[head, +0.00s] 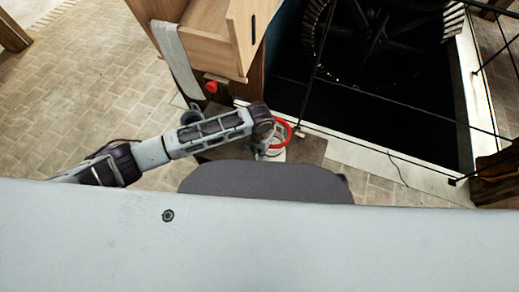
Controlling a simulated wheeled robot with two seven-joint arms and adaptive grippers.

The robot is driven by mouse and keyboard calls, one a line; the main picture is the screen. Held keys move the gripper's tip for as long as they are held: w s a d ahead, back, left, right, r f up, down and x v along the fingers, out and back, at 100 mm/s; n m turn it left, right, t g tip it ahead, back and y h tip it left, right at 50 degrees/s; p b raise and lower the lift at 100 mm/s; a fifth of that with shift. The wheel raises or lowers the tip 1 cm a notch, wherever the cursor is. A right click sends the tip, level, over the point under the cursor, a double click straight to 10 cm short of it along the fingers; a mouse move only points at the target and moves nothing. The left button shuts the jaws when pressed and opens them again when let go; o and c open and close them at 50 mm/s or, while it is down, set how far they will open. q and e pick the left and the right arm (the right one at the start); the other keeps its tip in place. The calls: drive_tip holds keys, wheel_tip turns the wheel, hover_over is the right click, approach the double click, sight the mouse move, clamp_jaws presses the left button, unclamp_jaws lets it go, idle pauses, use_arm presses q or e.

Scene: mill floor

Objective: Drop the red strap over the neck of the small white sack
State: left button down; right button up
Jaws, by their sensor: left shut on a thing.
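The red strap (288,126) shows as a curved red loop at the end of my left arm, right of the wrist. My left gripper (271,143) is shut on the strap; its fingers are small and partly hidden behind the wrist. A small white shape, seemingly the small white sack (277,156), shows just below the loop. Its neck is hard to make out, and I cannot tell whether the strap is around it or above it. My right gripper is not in view.
A wooden cabinet (207,38) with an open door or drawer stands above my left arm, with a red knob (211,87) beneath it. A dark pit with a large gear wheel (375,30) lies at upper right, behind thin rails. Brick floor (70,100) is clear at left.

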use_arm(q)
drive_tip(key=shift+p, duration=0.3)
drive_tip(key=shift+f, duration=1.25)
idle(0.9)
drive_tip(key=shift+f+b, duration=0.9)
drive_tip(key=shift+f, duration=1.55)
drive_tip(key=shift+f+b, duration=0.9)
drive_tip(key=shift+f, duration=1.6)
drive_tip(key=c, duration=1.3)
unclamp_jaws()
